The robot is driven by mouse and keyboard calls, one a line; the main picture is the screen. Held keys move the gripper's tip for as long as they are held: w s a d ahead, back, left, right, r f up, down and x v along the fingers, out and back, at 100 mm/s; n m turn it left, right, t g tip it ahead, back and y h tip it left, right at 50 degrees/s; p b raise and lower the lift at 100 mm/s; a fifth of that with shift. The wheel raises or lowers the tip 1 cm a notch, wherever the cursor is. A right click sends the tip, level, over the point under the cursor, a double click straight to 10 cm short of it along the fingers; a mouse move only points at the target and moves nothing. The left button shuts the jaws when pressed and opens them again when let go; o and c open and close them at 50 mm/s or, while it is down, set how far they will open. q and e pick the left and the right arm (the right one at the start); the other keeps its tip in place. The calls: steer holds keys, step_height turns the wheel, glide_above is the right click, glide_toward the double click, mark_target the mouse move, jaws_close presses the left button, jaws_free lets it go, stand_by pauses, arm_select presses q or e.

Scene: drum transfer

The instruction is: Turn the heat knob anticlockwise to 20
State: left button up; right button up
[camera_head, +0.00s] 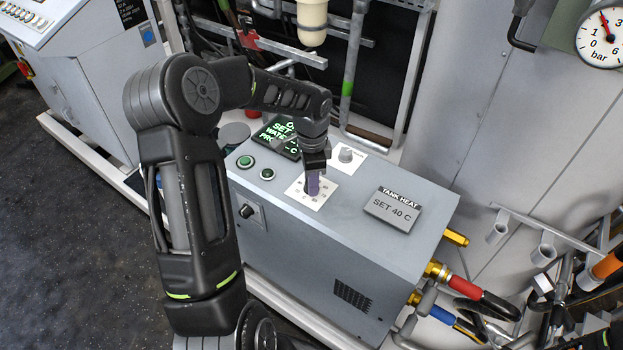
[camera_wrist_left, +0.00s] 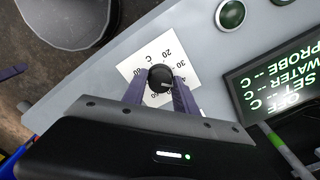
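The heat knob (camera_wrist_left: 160,77) is a round black knob on a white dial plate (camera_wrist_left: 148,52) marked 20 C, 30 and other numbers. In the head view the plate (camera_head: 296,194) lies on the grey cabinet top, and my gripper hides the knob. My left gripper (camera_head: 313,186) points down over it. In the left wrist view its two purple fingers (camera_wrist_left: 159,90) stand on either side of the knob. Whether they touch it is not clear. The tank heat display (camera_head: 392,210) reads SET 40 C. My right gripper is not in view.
Close by on the cabinet (camera_head: 345,236) are a second, pale knob (camera_head: 346,155), two green buttons (camera_head: 245,161) and a lit green-text display (camera_head: 280,138). A black knob (camera_head: 247,211) sits on the front face. Hoses and brass fittings (camera_head: 437,270) stick out on the right.

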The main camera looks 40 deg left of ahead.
arm_select(q)
jaws_close()
steer(key=shift+n+b, duration=0.3)
steer(key=n+b, duration=0.2)
steer(key=n, duration=0.1)
steer(key=shift+w+f, duration=0.1)
steer(key=n+b, duration=0.2)
steer(key=n, duration=0.1)
steer(key=shift+n, duration=0.4)
steer(key=n+b, duration=0.1)
steer(key=n, duration=0.4)
steer(key=shift+b, duration=0.35)
steer(key=n, duration=0.5)
steer(key=shift+n+b, duration=0.3)
steer(key=shift+n, duration=0.1)
steer(key=shift+o, duration=2.3)
jaws_free()
